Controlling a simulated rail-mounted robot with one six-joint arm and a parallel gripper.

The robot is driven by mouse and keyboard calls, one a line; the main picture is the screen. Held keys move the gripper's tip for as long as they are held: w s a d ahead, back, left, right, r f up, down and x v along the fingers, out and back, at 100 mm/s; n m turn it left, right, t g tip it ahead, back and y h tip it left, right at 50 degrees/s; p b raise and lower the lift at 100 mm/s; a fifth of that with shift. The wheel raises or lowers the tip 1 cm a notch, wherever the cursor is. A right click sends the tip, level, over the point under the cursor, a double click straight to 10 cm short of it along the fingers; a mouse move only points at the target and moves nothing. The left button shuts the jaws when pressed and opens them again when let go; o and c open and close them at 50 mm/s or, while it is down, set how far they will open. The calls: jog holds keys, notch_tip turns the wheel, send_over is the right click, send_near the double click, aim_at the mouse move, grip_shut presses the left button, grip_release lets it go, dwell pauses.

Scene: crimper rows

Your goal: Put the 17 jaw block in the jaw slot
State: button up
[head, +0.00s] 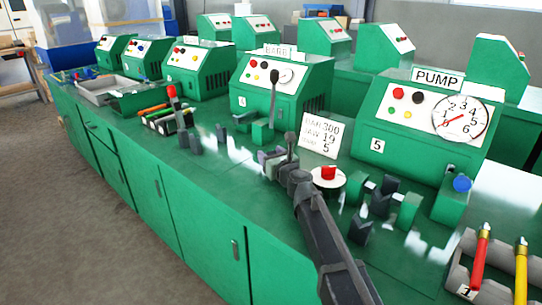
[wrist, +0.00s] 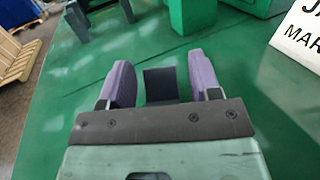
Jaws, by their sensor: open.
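My gripper (head: 274,157) is open low over the green bench, left of the white card. In the wrist view its two purple fingers (wrist: 164,86) stand apart on either side of a dark block (wrist: 161,84), with small gaps visible. No number can be read on that block. Other dark jaw blocks (head: 195,143) stand on the bench left of my gripper, and more dark blocks (head: 380,205) stand to the right; their markings are too small to read. A green bracket-like fixture (head: 262,132) stands behind my gripper; I cannot tell whether it holds the jaw slot.
The white card (head: 319,135) reads BAR 300, JAW 19 and 5. A round stand with a red button (head: 328,174) is right of my arm. The PUMP console (head: 425,120) with its gauge and a green machine (head: 280,85) stand behind. Red and yellow-handled tools (head: 481,260) are at right.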

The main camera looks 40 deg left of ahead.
jog(key=shift+r+p, duration=0.3)
jog(key=v, duration=0.7)
jog(key=shift+s+d+f, duration=0.15)
jog(key=shift+d, duration=0.1)
jog(key=shift+o, duration=1.8)
